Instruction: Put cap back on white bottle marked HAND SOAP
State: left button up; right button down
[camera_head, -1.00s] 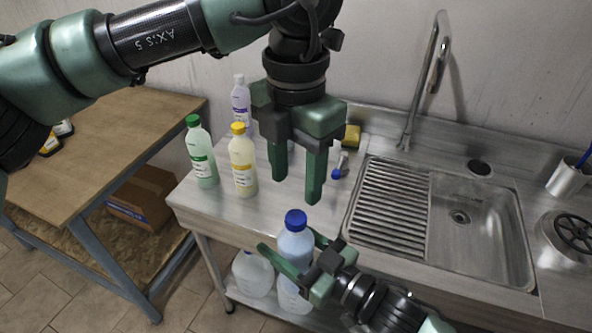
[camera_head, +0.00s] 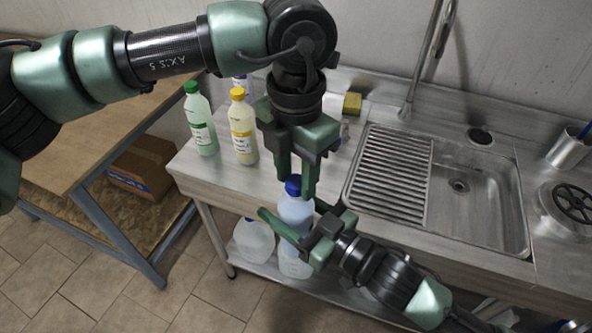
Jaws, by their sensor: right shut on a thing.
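A pale blue, translucent bottle (camera_head: 295,209) stands upright in front of the counter's front edge. My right gripper (camera_head: 296,218) is shut on its upper body. A blue cap (camera_head: 293,186) sits at the bottle's top. My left gripper (camera_head: 297,190) points down from above, its fingers apart on either side of the cap; whether they touch it I cannot tell. No HAND SOAP marking is readable on any bottle. On the counter stand a green-capped bottle (camera_head: 200,122), a yellow-capped bottle (camera_head: 242,130) and, mostly hidden behind, a purple-labelled bottle (camera_head: 242,83).
A large clear jug (camera_head: 254,241) stands on the shelf below the counter. The sink (camera_head: 470,210) with its ribbed drainer (camera_head: 388,178) lies right. A yellow sponge (camera_head: 352,103) lies at the back. A wooden table (camera_head: 100,125) stands left, a cardboard box (camera_head: 140,168) beneath it.

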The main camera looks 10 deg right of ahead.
pick_arm(q)
grip_shut()
jog(key=o, duration=0.5)
grip_release()
jog(key=shift+o, duration=0.2)
jog(key=shift+r, duration=0.1)
notch_tip(320, 180, up, 12)
